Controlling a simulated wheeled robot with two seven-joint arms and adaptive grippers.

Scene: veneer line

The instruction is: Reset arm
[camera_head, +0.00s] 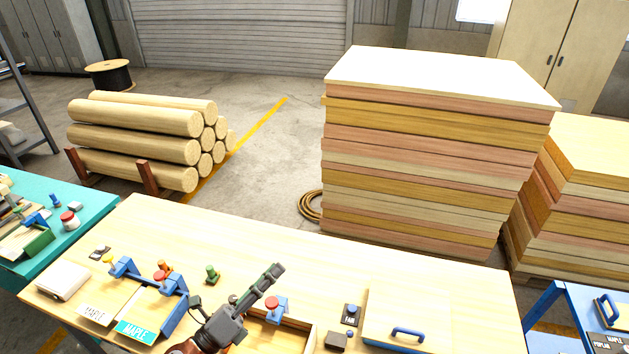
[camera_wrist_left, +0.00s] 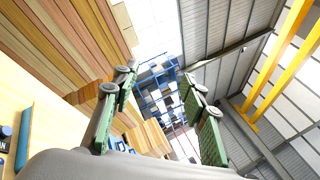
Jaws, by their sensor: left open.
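My left gripper (camera_head: 269,282) is raised above the near middle of the wooden worktable (camera_head: 232,231). Its fingers point up and to the right in the head view. In the left wrist view its two green-padded fingers (camera_wrist_left: 160,84) stand wide apart with nothing between them. Beyond them that view shows the hall, stacked boards and the roof. The gripper hides part of an open wooden box (camera_head: 297,325) on the table. My right gripper is not in view.
Blue clamps (camera_head: 174,284), a teal MAPLE card (camera_head: 137,331), a white MAPLE card (camera_head: 94,313), a green-knobbed piece (camera_head: 212,273) and a blue-handled lid (camera_head: 408,312) occupy the table's front. Its back strip is clear. A tall board stack (camera_head: 425,150) and logs (camera_head: 135,151) stand behind.

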